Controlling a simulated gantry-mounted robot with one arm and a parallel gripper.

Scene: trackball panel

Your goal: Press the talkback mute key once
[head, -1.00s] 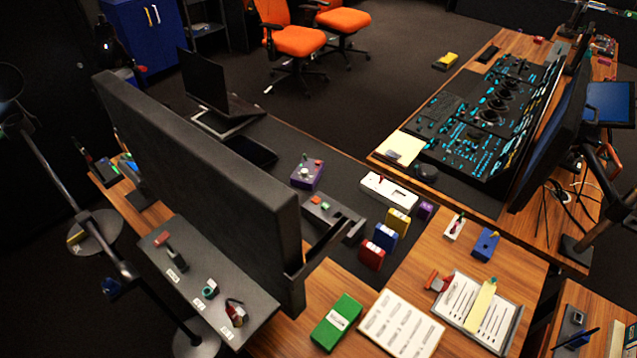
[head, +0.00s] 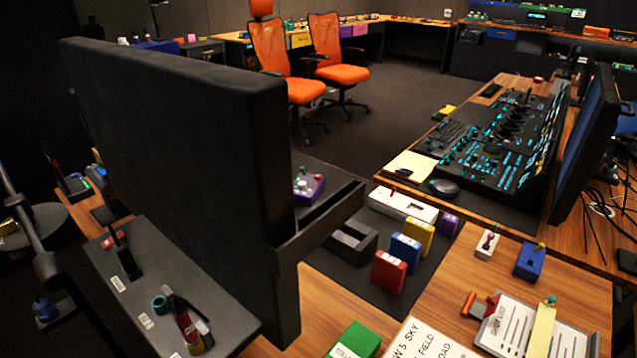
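The black control panel (head: 497,140) with teal-lit keys and several dark round controls lies on the wooden desk at right. Its key labels are too small to read, so I cannot tell which key is talkback mute. Small control boxes stand nearer: a purple one with knobs (head: 308,188), a white one with a small lever (head: 487,244) and a blue one with a yellow knob (head: 529,262). Their markings are unreadable too. My gripper is not in view.
A large black upright slab (head: 185,165) fills the left middle and hides what is behind it. A dark monitor (head: 584,140) stands right of the panel. Red (head: 389,271), blue (head: 405,252) and yellow (head: 420,237) blocks stand on the dark mat. A mouse (head: 444,187) lies before the panel.

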